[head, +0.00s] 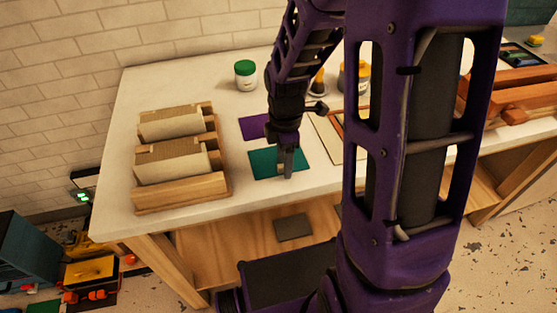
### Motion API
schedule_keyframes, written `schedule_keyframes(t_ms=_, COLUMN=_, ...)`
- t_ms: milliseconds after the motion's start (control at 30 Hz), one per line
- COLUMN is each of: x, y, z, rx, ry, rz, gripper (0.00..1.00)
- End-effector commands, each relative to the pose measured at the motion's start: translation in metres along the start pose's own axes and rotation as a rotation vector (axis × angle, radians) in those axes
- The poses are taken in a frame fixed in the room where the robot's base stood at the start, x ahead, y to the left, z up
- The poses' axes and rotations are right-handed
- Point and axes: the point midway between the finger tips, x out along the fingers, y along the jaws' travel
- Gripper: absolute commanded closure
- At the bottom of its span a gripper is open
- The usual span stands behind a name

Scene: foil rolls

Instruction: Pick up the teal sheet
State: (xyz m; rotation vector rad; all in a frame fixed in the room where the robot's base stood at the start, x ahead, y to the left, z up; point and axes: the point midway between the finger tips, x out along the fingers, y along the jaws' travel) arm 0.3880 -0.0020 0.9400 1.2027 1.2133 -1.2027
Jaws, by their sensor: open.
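The teal sheet (264,164) lies flat near the front edge of the white table, in the middle of the head view. My gripper (287,174) points down over the right part of this sheet and hides some of it. Its fingers are open, and I cannot tell whether they touch the sheet. A purple sheet (255,127) lies just behind the teal one, partly hidden by my arm.
A wooden rack (180,194) with pale rolls stands left of the teal sheet. A green-lidded jar (245,76) stands behind on the white table (130,125). A framed board (327,136) lies to the right, partly behind my arm. Wooden beams (515,88) lie far right.

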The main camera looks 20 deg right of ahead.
Motion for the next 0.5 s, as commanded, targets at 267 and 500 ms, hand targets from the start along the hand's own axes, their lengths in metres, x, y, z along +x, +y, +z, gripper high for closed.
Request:
schedule_keyframes(t_ms=267, x=-0.0006, y=0.0000, z=-0.0001, rx=0.000, ry=0.000, rz=0.000, gripper=0.76)
schedule_keyframes(t_ms=500, x=-0.0007, y=0.0000, z=-0.0001, rx=-0.001, ry=0.000, rz=0.000, gripper=1.00)
